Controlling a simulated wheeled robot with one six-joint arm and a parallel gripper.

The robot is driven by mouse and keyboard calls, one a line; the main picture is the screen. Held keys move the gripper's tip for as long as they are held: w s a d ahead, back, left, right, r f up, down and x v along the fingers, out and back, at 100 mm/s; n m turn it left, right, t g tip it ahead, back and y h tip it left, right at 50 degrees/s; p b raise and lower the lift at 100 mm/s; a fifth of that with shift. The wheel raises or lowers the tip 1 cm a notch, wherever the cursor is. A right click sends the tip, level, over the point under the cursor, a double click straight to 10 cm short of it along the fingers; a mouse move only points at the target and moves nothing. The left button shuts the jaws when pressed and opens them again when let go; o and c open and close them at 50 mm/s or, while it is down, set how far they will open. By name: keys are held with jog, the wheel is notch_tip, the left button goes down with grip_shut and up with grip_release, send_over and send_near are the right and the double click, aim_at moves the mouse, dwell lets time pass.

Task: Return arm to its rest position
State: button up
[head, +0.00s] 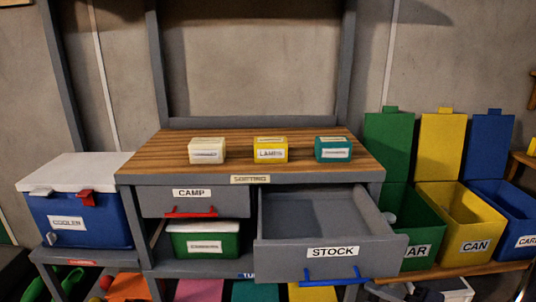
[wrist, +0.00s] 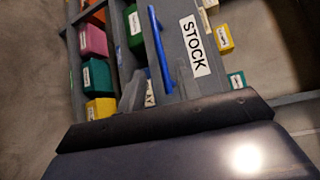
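I see nothing clearly held. The grey STOCK drawer (head: 330,253) is pulled out from the right side of the workbench and looks empty inside. Its blue handle (head: 333,276) faces forward. In the wrist view the drawer front (wrist: 188,40) and blue handle (wrist: 157,45) appear turned sideways, beyond the dark bar and apart from it.
The wooden bench top (head: 200,175) carries white, yellow and teal boxes. The CAMP drawer (head: 195,203) is shut, above a green box (head: 203,242). A blue cooler (head: 80,218) stands left. Green, yellow (head: 465,225) and blue open bins stand right.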

aim_at(338, 282)
jog(key=shift+b+x, duration=0.65)
jog(key=shift+x, duration=3.8)
